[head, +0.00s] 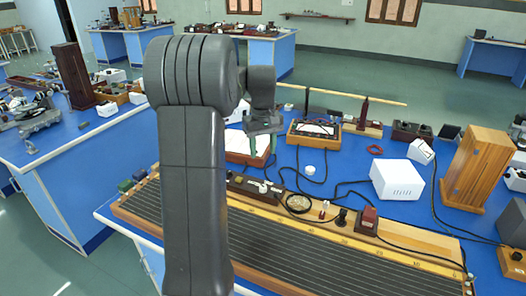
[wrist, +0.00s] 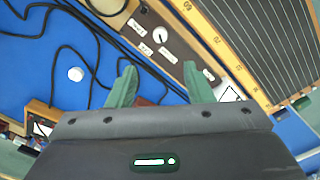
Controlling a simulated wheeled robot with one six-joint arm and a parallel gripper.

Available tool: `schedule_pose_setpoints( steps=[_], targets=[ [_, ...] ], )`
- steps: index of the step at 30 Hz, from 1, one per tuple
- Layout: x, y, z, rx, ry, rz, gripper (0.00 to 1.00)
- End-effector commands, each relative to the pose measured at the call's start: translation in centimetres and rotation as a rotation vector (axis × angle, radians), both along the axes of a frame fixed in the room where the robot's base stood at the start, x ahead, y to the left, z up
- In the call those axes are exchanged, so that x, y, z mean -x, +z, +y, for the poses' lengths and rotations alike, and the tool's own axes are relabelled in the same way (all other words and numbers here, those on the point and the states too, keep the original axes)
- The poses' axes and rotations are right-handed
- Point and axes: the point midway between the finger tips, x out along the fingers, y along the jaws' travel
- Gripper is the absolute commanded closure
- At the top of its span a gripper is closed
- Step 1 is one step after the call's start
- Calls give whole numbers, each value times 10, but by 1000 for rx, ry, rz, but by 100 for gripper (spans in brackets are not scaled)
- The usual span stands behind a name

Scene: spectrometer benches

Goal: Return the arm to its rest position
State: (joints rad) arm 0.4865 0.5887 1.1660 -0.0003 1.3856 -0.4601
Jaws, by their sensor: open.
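My gripper (head: 262,146) hangs over the blue bench, pointing down, with its green fingers above the area behind the long wire board. In the wrist view my gripper (wrist: 156,84) shows its two green fingers spread wide apart with nothing between them. Under it lies a dark brown box (wrist: 167,45) with a dial and labels, which also shows in the head view (head: 250,187). The gripper looks raised above the bench, apart from the things below. My arm's dark links fill the left middle of the head view and hide part of the bench behind them.
The long board with dark strips (head: 310,250) runs along the bench front. A white box (head: 397,179), a tall wooden box (head: 478,170) and black cables (wrist: 62,50) lie around. A small white disc (wrist: 75,74) sits on the blue top. Another blue bench (head: 75,155) stands left.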

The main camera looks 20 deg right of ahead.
Motion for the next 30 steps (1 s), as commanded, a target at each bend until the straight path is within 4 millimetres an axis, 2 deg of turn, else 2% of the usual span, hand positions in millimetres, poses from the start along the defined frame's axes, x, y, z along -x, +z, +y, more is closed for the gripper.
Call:
schedule_pose_setpoints(
  steps=[6, 11, 24, 30],
  targets=[
    [0, -3, 0, 0, 0, 1, 53],
    [0, -20, 0, -2, 0, 3, 53],
    [1, -105, 1, -3, -1, 6, 53],
    [1, -132, 0, -2, -1, 4, 53]
  ],
)
